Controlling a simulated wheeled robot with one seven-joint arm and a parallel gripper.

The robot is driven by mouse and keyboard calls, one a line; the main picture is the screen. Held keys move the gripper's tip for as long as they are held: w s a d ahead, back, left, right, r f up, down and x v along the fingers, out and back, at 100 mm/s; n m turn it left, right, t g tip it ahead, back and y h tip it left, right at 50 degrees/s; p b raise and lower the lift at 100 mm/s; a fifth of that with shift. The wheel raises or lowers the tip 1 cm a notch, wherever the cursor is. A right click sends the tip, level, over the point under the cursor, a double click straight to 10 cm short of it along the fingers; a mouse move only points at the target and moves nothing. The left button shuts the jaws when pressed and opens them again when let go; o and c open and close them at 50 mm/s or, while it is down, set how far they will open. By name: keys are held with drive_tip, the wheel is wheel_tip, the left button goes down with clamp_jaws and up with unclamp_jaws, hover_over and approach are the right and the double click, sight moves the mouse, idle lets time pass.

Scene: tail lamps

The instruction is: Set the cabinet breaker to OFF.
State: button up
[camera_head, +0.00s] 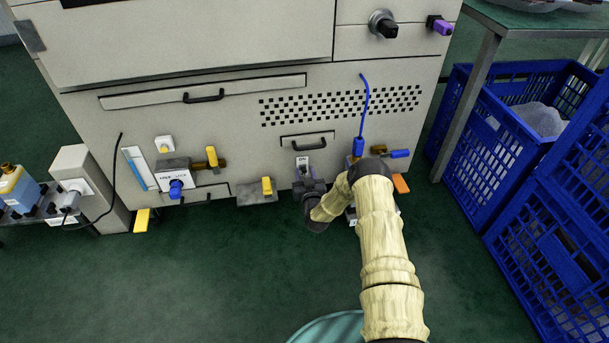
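The pale cabinet (230,135) fills the upper middle of the head view. A small light-grey switch unit with a dark marking (303,161) sits low on its front, under a black handle; it looks like the breaker, but its lettering and lever position are too small to read. My gripper (306,180) is dark and sits just below this unit, close to it or touching it; I cannot tell which. My gripper partly hides the unit's lower part, and its fingers are too small to show whether they are open.
Blue and yellow valve handles (213,157) stick out along the cabinet's lower front. A blue cable (364,105) hangs above my wrist. Blue crates (485,140) stand at right, a grey box (84,185) and bottle (18,188) at left.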

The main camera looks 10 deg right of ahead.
clamp_jaws()
